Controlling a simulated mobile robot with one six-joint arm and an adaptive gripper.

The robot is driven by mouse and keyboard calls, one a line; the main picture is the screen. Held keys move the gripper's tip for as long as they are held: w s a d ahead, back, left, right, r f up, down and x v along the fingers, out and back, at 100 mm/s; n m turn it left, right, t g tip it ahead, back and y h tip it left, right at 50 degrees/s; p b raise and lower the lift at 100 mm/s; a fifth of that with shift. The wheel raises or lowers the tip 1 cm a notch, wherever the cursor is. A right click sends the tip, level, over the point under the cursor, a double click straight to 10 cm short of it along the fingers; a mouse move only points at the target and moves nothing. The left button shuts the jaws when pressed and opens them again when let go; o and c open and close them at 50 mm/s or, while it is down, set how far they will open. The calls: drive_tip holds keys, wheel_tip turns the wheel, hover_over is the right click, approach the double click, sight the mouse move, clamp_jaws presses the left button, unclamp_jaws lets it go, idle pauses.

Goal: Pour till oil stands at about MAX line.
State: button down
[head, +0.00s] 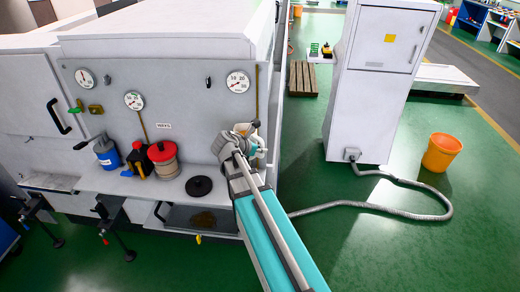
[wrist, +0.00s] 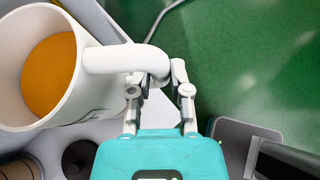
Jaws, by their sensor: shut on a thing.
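A white jug with orange-yellow oil (wrist: 52,75) inside shows in the wrist view. Its white wall (wrist: 98,52) and handle (wrist: 125,60) are close to the camera. My gripper (wrist: 160,84) is shut on the handle. In the head view my gripper (head: 243,139) is at the right end of the grey machine panel, above the shelf. There the jug (head: 259,147) is mostly hidden behind my gripper and wrist. I cannot make out a MAX line or an oil level beside one in either view.
On the machine shelf stand a blue can (head: 107,154), a red-topped tan container (head: 164,160) and a black round lid (head: 199,187). Dial gauges (head: 237,81) sit on the panel. A white cabinet (head: 372,90), a hose (head: 420,216) and an orange bin (head: 441,153) stand right on green floor.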

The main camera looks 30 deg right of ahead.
drive_tip(key=shift+s+d+r+n+g+h, duration=0.1)
drive_tip(key=shift+s+r+n+g+h, duration=0.05)
drive_tip(key=shift+n+g, duration=0.25)
drive_tip(key=shift+s+r+n+g+h, duration=0.15)
drive_tip(key=shift+n+g, duration=0.15)
drive_tip(key=shift+g, duration=0.2)
idle(0.4)
drive_tip(key=shift+w+r+n+g+p, duration=0.1)
drive_tip(key=shift+r+n+g+p, duration=0.3)
drive_tip(key=shift+r+p, duration=0.2)
idle(0.3)
drive_tip(key=shift+w+r+n+g+h, duration=0.1)
drive_tip(key=shift+r+n+g+h, duration=0.2)
drive_tip(key=shift+r+n+g, duration=0.1)
drive_tip(key=shift+r, duration=0.1)
idle(0.4)
